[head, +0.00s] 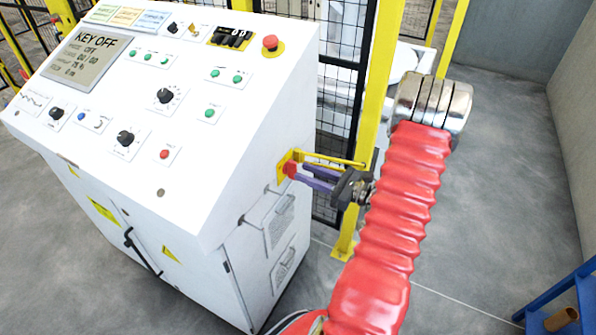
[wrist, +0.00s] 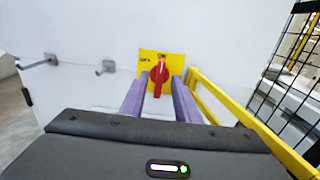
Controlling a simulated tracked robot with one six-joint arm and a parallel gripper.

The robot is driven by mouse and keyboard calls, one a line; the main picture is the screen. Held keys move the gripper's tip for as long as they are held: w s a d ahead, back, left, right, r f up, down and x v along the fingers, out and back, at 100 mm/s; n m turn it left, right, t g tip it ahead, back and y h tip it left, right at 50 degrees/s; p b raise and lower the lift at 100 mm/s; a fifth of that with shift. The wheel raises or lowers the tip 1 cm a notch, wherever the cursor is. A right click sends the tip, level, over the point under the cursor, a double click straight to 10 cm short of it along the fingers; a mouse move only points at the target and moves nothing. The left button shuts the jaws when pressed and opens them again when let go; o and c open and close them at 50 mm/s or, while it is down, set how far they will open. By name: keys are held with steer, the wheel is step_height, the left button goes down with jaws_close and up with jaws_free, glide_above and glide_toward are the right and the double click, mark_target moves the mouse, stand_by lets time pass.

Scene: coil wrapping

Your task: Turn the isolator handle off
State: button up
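The red isolator handle (wrist: 159,76) sits on a yellow plate (wrist: 147,59) on the cabinet's white side. It stands upright, its top toward the upper label; another label, seemingly OFF, is at the plate's upper left. In the head view the handle (head: 290,170) shows at the cabinet's right side. My gripper (wrist: 160,82) faces it with two purple fingers apart, one on each side of the handle. In the head view my gripper (head: 304,176) has its tips close to the handle. I cannot tell whether the fingers touch it.
A yellow bar (wrist: 236,107) runs just right of the fingers. A yellow post (head: 372,110) and mesh fence stand behind my arm. Open floor lies at the right.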

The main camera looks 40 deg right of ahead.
mark_target(296, 170)
steer(key=shift+x, duration=1.65)
steer(key=shift+c, duration=0.2)
jaws_close()
steer(key=shift+a, duration=0.15)
